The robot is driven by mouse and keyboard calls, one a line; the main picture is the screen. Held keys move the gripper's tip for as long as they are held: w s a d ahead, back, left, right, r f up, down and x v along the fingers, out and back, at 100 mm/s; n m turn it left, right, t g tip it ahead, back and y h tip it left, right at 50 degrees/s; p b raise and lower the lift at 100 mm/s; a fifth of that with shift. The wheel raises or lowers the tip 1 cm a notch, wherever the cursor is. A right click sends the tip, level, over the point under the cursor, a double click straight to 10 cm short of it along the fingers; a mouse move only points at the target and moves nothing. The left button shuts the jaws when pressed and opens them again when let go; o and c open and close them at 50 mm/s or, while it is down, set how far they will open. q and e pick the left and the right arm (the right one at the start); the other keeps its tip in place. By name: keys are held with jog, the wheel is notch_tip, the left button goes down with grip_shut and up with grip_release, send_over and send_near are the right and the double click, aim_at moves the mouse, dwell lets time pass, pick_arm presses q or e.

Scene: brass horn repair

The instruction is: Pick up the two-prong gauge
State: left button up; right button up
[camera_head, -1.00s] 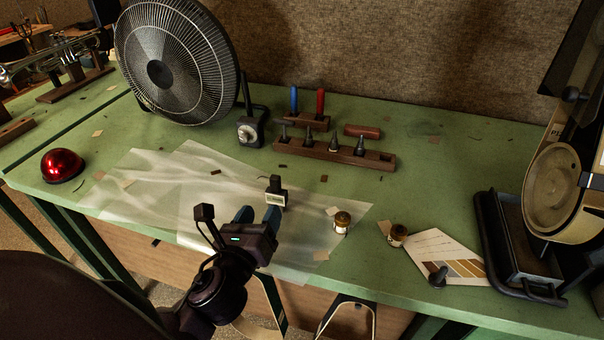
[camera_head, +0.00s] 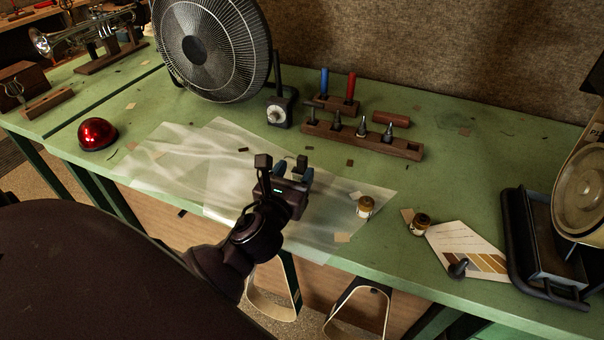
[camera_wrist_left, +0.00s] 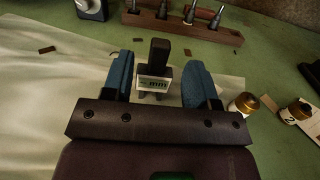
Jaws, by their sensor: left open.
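The two-prong gauge (camera_wrist_left: 154,86) has a dark handle and a pale label block marked "mm", with two short prongs at its near end in the left wrist view. It sits over the clear plastic sheet, between the blue fingers of my left gripper (camera_wrist_left: 160,72). The gripper is open, with a visible gap on each side of the gauge. In the head view my left gripper (camera_head: 293,171) hides most of the gauge; its dark top (camera_head: 301,161) shows just beyond. My right gripper is not in view.
A wooden tool rack (camera_head: 340,138), a dial block (camera_head: 280,112) and a fan (camera_head: 210,45) stand behind. A red dome (camera_head: 97,134) is at left. The bench between is mostly clear.

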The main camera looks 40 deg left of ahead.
aim_at(300, 164)
pick_arm(q)
jog(key=shift+x, duration=2.35)
jog(key=shift+f, duration=0.1)
jog(key=shift+c, duration=0.3)
grip_shut()
